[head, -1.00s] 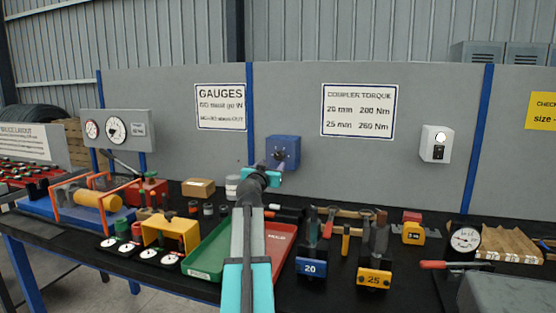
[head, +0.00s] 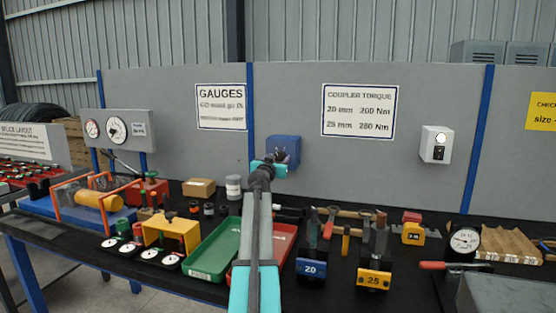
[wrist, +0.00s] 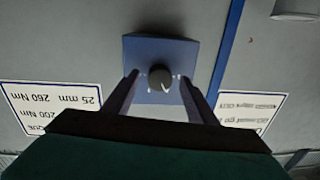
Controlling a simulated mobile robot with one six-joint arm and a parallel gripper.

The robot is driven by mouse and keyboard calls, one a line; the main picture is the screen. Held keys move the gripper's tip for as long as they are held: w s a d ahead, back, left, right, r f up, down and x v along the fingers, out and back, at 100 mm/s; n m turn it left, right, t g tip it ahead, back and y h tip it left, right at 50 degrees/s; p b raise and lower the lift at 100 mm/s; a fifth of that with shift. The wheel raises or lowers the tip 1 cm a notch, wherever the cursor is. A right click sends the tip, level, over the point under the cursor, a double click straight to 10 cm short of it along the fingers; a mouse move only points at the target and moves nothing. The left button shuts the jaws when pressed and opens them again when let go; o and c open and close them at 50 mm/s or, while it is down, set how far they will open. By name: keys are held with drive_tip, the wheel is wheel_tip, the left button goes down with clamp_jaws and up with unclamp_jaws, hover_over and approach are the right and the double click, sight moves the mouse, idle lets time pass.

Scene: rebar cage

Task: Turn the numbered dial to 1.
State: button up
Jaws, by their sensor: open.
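The numbered dial (wrist: 160,77) is a dark round knob on the front of a blue box (head: 283,143) fixed to the grey panel. In the wrist view, which is upside down, small pale marks lie around the knob, too small to read. Which number it is set to I cannot tell. My gripper (wrist: 159,80) is open, with one finger on each side of the knob in that view. Gaps show between the knob and both fingers. In the head view my gripper (head: 278,164) is at the front of the box and hides most of the knob.
The coupler torque sign (head: 358,111) and gauges sign (head: 220,106) flank the box on the panel. Below my arm the bench holds a green tray (head: 214,255), a red tray (head: 285,240), a grey can (head: 233,187) and several tools. The panel around the box is clear.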

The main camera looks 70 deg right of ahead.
drive_tip(key=shift+w+d, duration=0.1)
drive_tip(key=shift+d, duration=0.6)
drive_tip(key=c, duration=1.1)
drive_tip(key=shift+o, duration=0.2)
drive_tip(key=shift+n, duration=0.5)
drive_tip(key=n, duration=0.1)
drive_tip(key=n+p, duration=0.1)
drive_tip(key=n, duration=0.2)
drive_tip(key=shift+r+n+p, duration=0.25)
drive_tip(key=shift+n+p, duration=0.15)
drive_tip(key=n+p, duration=0.2)
drive_tip(key=n, duration=0.3)
drive_tip(key=shift+n+g, duration=0.3)
drive_tip(key=shift+n, duration=0.1)
